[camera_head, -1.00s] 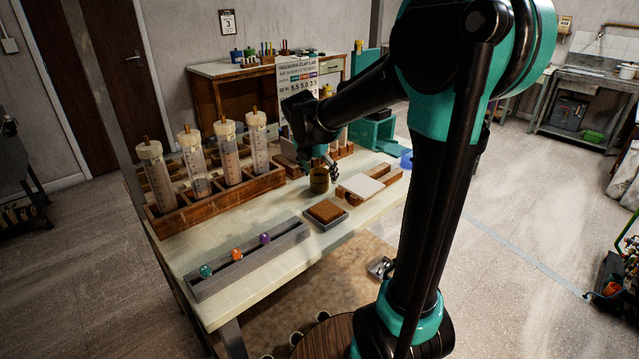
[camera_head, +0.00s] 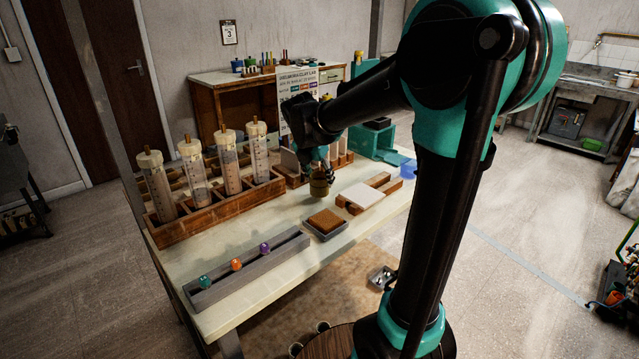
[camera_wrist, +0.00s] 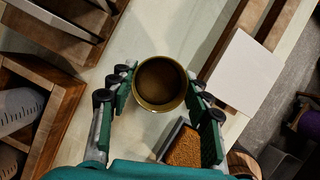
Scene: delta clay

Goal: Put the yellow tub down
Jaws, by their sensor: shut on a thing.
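The yellow tub (camera_wrist: 159,84) is a round, dull olive-yellow pot with a dark brown inside. In the wrist view it sits upright between the two green fingers of my gripper (camera_wrist: 160,98), which are shut on its sides. In the head view the tub (camera_head: 320,187) is at the pale worktable (camera_head: 290,211), between the rack of tall cylinders and the white slab. My gripper (camera_head: 321,170) is over it, partly hiding it. I cannot tell whether the tub's base touches the tabletop.
A grey tray with a brown block (camera_head: 325,221) lies just in front of the tub. A white slab (camera_head: 362,193) on wood is to the right. A wooden rack of cylinders (camera_head: 215,205) stands left. A grey rail with coloured knobs (camera_head: 245,267) lies along the front edge.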

